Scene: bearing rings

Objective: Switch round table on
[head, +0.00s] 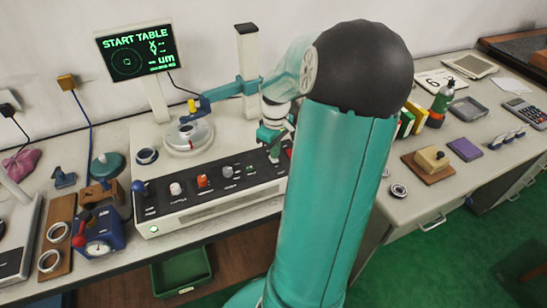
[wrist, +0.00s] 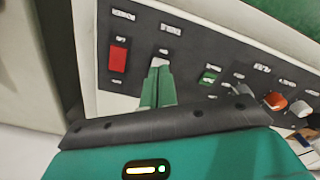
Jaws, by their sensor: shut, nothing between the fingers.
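The round table (head: 188,138) is a pale disc on top of the measuring machine, and a screen (head: 136,51) behind it reads "START TABLE". The machine's black front panel (head: 160,196) carries knobs and switches. In the wrist view my gripper (wrist: 158,72) is shut and empty, its green fingertips at a pale switch (wrist: 161,62) on the panel. The fingers hide part of this switch, and I cannot tell whether they touch it. A red switch (wrist: 118,56) is left of the fingers and a green one (wrist: 209,77) right. My arm hides the panel's right end in the head view.
An orange knob (head: 202,181) and a white knob (head: 175,188) stand up from the panel. A blue gauge stand (head: 98,238) is left of the machine. A measuring column (head: 247,65) rises behind. A green bin (head: 182,271) sits below the bench.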

